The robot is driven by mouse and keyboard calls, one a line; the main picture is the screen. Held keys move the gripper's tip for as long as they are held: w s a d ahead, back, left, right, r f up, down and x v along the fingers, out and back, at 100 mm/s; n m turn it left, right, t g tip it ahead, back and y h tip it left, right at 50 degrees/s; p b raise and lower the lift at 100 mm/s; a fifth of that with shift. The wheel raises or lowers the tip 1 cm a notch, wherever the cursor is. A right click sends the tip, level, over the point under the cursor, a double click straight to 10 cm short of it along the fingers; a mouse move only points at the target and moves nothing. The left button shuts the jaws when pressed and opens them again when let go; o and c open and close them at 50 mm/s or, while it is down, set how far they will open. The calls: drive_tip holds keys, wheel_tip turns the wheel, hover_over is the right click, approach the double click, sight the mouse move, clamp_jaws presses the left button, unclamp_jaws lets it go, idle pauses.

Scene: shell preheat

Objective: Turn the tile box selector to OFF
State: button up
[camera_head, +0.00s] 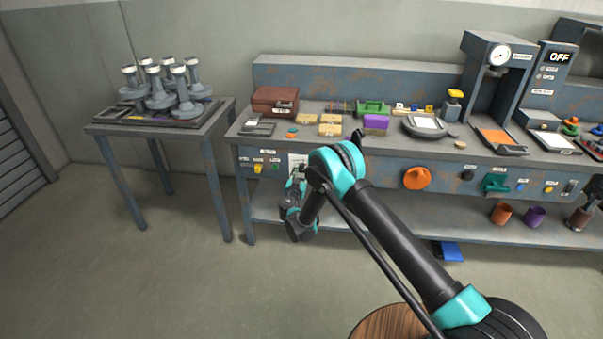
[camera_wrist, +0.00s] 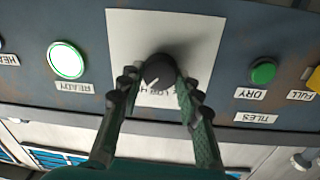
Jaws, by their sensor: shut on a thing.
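The selector is a round black knob (camera_wrist: 160,68) with a short white pointer mark, set on a white plate (camera_wrist: 130,30) in the wrist view. The mark points to the lower left in that picture. My gripper (camera_wrist: 158,82) has its two green-and-black fingers on either side of the knob, shut on it. The lettering on the plate is mostly hidden by the knob and fingers, so I cannot read the position. In the head view my gripper (camera_head: 296,182) is at the bench's front panel, by the white plate (camera_head: 297,160); the knob is hidden there.
In the wrist view, a lit lamp (camera_wrist: 66,60) labelled READY is left of the plate. A green button (camera_wrist: 263,71) labelled DRY and a yellow one (camera_wrist: 314,80) are right of it. An orange knob (camera_head: 416,178) sits farther right on the panel.

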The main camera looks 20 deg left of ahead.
drive_tip(key=n, duration=0.4)
drive_tip(key=shift+f+n, duration=0.1)
drive_tip(key=shift+n, duration=0.2)
drive_tip(key=n, duration=0.4)
drive_tip(key=shift+n, duration=0.4)
drive_tip(key=n, duration=0.4)
drive_tip(key=shift+f+n+t+y, duration=0.1)
drive_tip(key=shift+n+t+y, duration=0.2)
drive_tip(key=shift+n+y, duration=0.4)
drive_tip(key=shift+n, duration=1.7)
drive_tip(key=shift+s, duration=0.1)
drive_tip(key=o, duration=1.2)
drive_tip(key=shift+c, duration=0.2)
drive_tip(key=v, duration=0.7)
drive_tip(key=shift+s, duration=0.2)
